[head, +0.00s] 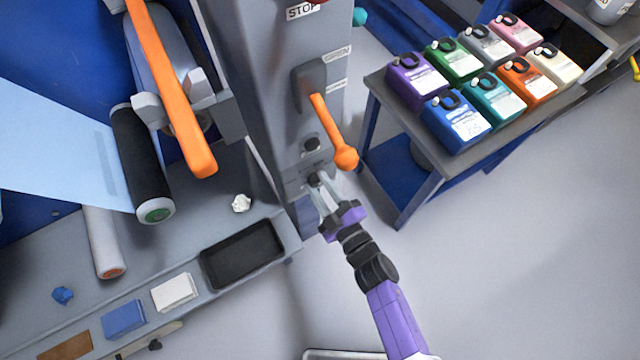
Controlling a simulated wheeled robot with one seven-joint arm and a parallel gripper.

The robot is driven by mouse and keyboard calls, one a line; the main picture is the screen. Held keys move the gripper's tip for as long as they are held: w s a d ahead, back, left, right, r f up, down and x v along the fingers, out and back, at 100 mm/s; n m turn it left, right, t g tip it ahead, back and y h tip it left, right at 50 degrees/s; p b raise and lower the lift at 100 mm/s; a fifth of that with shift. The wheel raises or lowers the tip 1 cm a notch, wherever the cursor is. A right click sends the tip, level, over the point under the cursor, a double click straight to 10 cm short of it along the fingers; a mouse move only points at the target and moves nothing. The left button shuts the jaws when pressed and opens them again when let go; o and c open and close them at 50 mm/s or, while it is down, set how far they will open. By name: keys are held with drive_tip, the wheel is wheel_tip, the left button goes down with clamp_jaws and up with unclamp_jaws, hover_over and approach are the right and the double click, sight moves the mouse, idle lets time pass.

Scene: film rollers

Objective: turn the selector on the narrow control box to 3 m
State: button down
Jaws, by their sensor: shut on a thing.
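The narrow control box (262,100) is a tall grey column in the middle of the head view. On its front, below the orange-knobbed lever (335,135), are a dark upper knob (311,144) and a lower dark selector knob (313,178). My gripper (319,187) reaches up from the lower right and is shut on the lower selector knob. The fingers partly cover this knob. Its pointer and scale marks are too small to read, so I cannot tell its setting.
The orange lever hangs just above my gripper. A larger orange bar (168,90) and a dark roller (140,165) are on the left. A black tray (243,254) lies on the bench. Coloured jugs stand on a side table (440,172) at right. The floor between is clear.

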drive_tip(key=c, duration=1)
unclamp_jaws()
drive_tip(key=shift+s, duration=0.1)
drive_tip(key=v, duration=0.7)
drive_tip(key=shift+s+d, duration=0.25)
drive_tip(key=shift+f, duration=0.1)
